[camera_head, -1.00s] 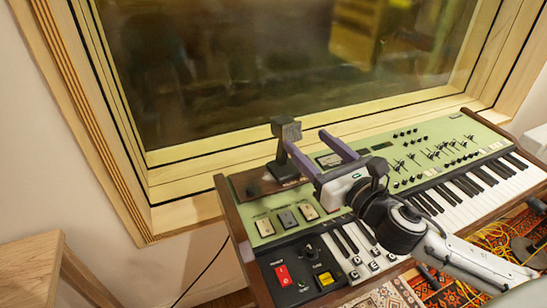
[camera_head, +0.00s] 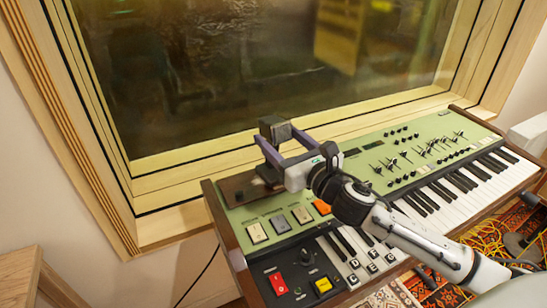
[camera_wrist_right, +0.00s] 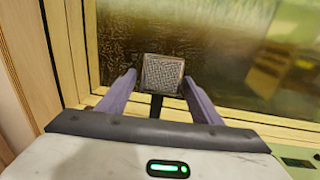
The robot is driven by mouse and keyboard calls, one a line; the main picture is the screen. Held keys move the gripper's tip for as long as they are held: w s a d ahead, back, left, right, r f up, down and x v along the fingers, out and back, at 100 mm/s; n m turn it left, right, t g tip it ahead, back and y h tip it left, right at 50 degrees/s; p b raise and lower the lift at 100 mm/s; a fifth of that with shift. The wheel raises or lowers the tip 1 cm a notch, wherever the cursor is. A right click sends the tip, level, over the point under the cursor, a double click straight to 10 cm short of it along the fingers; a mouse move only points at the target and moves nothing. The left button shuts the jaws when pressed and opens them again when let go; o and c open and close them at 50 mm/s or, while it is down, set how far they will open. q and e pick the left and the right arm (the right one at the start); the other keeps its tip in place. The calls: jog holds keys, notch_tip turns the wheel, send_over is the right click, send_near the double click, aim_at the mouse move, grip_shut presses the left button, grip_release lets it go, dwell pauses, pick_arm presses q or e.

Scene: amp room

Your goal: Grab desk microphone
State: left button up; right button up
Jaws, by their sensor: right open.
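The desk microphone (camera_head: 275,129) has a dark, boxy head on a thin stem and stands on the left end of the keyboard instrument. In the right wrist view its square mesh head (camera_wrist_right: 162,74) faces me, with the dark stem below. My right gripper (camera_head: 278,136) is open, its two purple fingers spread on either side of the microphone. In the wrist view the stem shows between the fingers, with a gap on both sides. I cannot tell how deep between them it sits. The gripper partly hides the stem and base. My left gripper is not in view.
The green-topped keyboard instrument (camera_head: 419,153) carries sliders, knobs and keys below and right of the gripper. A wood-framed window (camera_head: 280,50) rises close behind the microphone. A wooden piece of furniture (camera_head: 18,275) stands at lower left. Cables lie on the rug at right.

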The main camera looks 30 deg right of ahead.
jog(key=shift+w, duration=1.4)
grip_shut()
jog(key=shift+r, duration=0.15)
